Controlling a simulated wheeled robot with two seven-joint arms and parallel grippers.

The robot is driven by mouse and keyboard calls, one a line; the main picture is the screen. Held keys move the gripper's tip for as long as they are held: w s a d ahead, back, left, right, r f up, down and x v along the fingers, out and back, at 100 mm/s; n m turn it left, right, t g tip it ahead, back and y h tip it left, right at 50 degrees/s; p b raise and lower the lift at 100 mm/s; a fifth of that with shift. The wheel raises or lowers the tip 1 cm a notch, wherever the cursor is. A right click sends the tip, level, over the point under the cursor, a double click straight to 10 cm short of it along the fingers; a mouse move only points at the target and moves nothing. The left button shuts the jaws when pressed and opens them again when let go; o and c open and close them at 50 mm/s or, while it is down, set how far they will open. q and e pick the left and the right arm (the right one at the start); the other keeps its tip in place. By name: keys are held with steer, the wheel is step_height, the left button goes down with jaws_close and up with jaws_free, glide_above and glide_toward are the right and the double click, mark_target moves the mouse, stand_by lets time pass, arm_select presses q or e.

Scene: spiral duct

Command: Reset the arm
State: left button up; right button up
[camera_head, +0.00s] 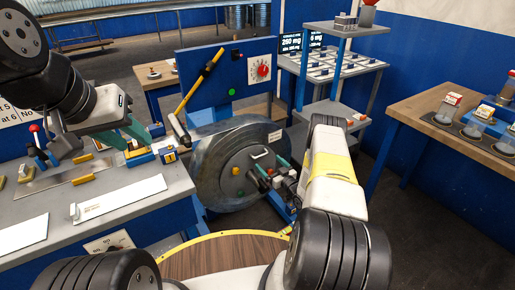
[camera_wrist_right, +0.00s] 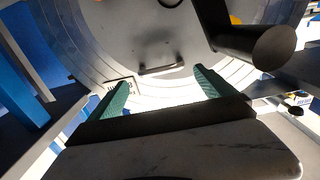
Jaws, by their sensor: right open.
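My right gripper (camera_head: 271,172) is in front of the large grey round drum (camera_head: 215,158) in the head view. In the right wrist view its two teal fingers (camera_wrist_right: 161,78) are spread apart with nothing between them. A dark bar handle (camera_wrist_right: 162,69) on the drum face shows beyond the fingertips; I cannot tell how far off it is. My left gripper (camera_head: 128,140) hangs over the back of the left workbench (camera_head: 160,208), beside a yellow and blue fixture (camera_head: 139,157). Whether its teal fingers hold anything is unclear.
A blue control panel (camera_head: 232,82) with a red dial and a yellow lever (camera_head: 199,81) stands behind the drum. A white ruled plate (camera_head: 120,200) lies on the workbench. A grey shelf stand (camera_head: 330,70) is behind, and a wooden table (camera_head: 440,112) with jars is at right.

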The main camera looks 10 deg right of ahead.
steer(key=shift+s, duration=0.1)
stand_by(0.3)
steer(key=w+d+r+g+h, duration=0.2)
steer(key=w+r, duration=0.2)
steer(key=r, duration=0.9)
steer(key=w+d+r+g+h, duration=0.15)
steer(key=w+r, duration=0.25)
steer(key=r, duration=0.9)
steer(key=s+a+r+m+g+h, duration=0.1)
steer(key=s+r, duration=0.2)
steer(key=r, duration=0.2)
steer(key=s+a+r+m+h, duration=0.1)
steer(key=s+r, duration=0.2)
steer(key=r, duration=0.3)
steer(key=s+a+r+m+g, duration=0.1)
steer(key=s+a+r+g, duration=0.15)
steer(key=s+r, duration=0.45)
steer(key=s+a+r+g, duration=0.1)
steer(key=s+a+r, duration=0.2)
steer(key=s, duration=0.9)
steer(key=s+a+g, duration=0.1)
steer(key=s+a, duration=0.1)
steer(key=s, duration=0.9)
steer(key=s+a+g+y, duration=0.1)
steer(key=s+a, duration=0.2)
steer(key=s, duration=0.8)
steer(key=shift+a+g, duration=0.35)
steer(key=shift+g, duration=0.05)
steer(key=shift+r+y, duration=0.15)
steer(key=shift+y, duration=0.1)
